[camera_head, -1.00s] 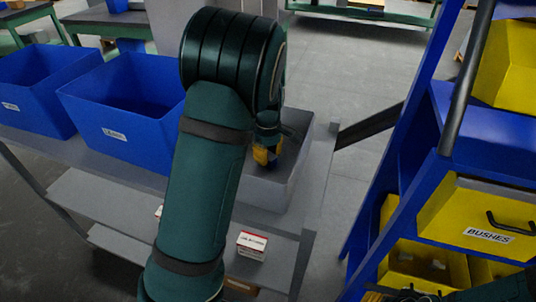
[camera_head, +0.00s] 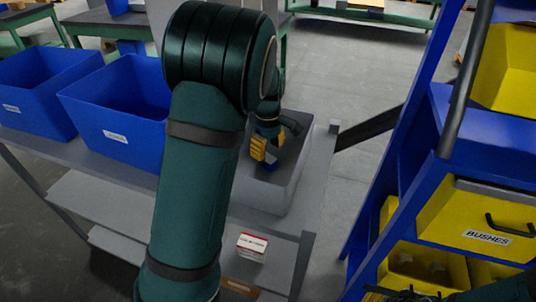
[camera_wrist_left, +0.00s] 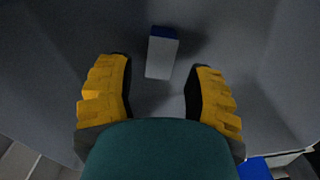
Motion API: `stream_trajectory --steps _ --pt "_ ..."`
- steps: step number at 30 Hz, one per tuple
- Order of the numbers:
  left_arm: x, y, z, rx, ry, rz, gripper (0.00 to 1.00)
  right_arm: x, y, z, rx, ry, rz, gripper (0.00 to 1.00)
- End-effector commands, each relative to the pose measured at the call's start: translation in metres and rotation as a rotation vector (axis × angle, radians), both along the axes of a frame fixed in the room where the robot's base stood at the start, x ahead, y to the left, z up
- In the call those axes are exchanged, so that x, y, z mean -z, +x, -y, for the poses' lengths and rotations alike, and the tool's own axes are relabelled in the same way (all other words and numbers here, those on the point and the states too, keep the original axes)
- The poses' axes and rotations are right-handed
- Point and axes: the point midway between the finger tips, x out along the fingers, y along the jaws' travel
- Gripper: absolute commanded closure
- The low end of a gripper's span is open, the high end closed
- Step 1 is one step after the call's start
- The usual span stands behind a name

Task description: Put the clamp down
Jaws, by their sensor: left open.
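My left gripper (camera_head: 265,150) is over the grey bin (camera_head: 274,196) at the right end of the grey table, its yellow fingers pointing down into it. In the left wrist view the gripper (camera_wrist_left: 158,82) is open, with a clear gap between its fingers. A small block-like piece, grey with a blue end, probably the clamp (camera_wrist_left: 161,55), lies on the bin floor just past the fingertips, apart from both fingers. In the head view only a bit of blue shows below the fingers. My right gripper is not clearly seen.
Two blue bins (camera_head: 118,110) stand left of the grey bin. A small red and white box (camera_head: 251,247) sits on the lower shelf. A blue rack (camera_head: 410,150) with yellow bins, one labelled BUSHES (camera_head: 478,222), stands at the right. Open floor lies between.

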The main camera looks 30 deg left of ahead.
Motion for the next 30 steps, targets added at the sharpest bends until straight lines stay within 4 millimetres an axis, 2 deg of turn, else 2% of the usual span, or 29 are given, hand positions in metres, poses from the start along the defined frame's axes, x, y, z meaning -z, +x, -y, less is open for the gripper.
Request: stream_trajectory --steps 1,6,12,18,30 --pt "-0.014 0.001 0.001 0.001 -0.002 0.006 0.48 -0.003 0.0 0.0 0.0 0.0 0.0 0.53" --pt "-0.049 0.001 0.0 0.001 0.0 0.005 0.48 -0.006 0.0 0.0 -0.001 0.0 0.0 0.53" --pt "-0.077 0.001 0.0 0.001 0.001 0.002 0.48 -0.009 0.0 0.0 -0.002 0.001 0.0 0.53" --pt "-0.087 0.0 0.0 0.0 0.0 0.001 0.48 -0.01 0.0 0.0 -0.002 0.001 0.0 0.53" --pt "-0.087 0.0 0.0 0.0 0.0 0.0 0.48 -0.01 0.0 0.0 -0.002 0.001 0.0 0.53"
